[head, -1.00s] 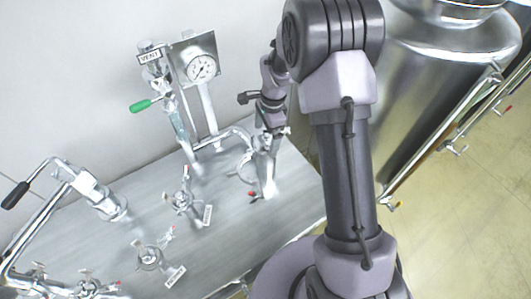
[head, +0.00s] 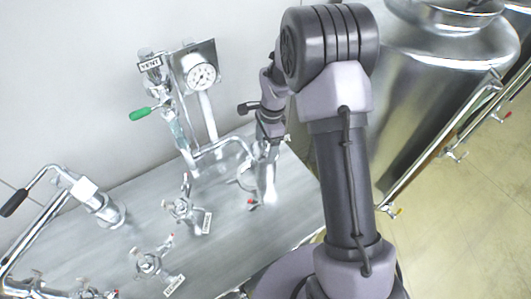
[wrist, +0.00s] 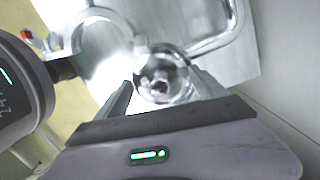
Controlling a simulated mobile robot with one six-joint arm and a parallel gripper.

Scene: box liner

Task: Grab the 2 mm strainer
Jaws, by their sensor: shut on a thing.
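My gripper (head: 267,148) points down over the right part of the metal bench top. It is shut on a shiny metal piece (head: 266,184), which hangs or stands below the fingers; I cannot tell if it touches the bench. In the wrist view, a round metal end with a small central knob (wrist: 162,82) lies between the two fingers (wrist: 162,90). I see no readable size mark on it, so I cannot confirm that it is the 2 mm strainer. Two clamp-like fittings with white tags, one upper (head: 180,209) and one lower (head: 149,262), lie on the bench; their text is unreadable.
A pressure gauge (head: 202,76) and a green-handled valve (head: 143,114) marked VENT stand behind, near the wall. A pipe with a black handle (head: 14,202) is at left. A large steel vessel (head: 425,85) stands at right. The bench top (head: 225,255) has bare patches.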

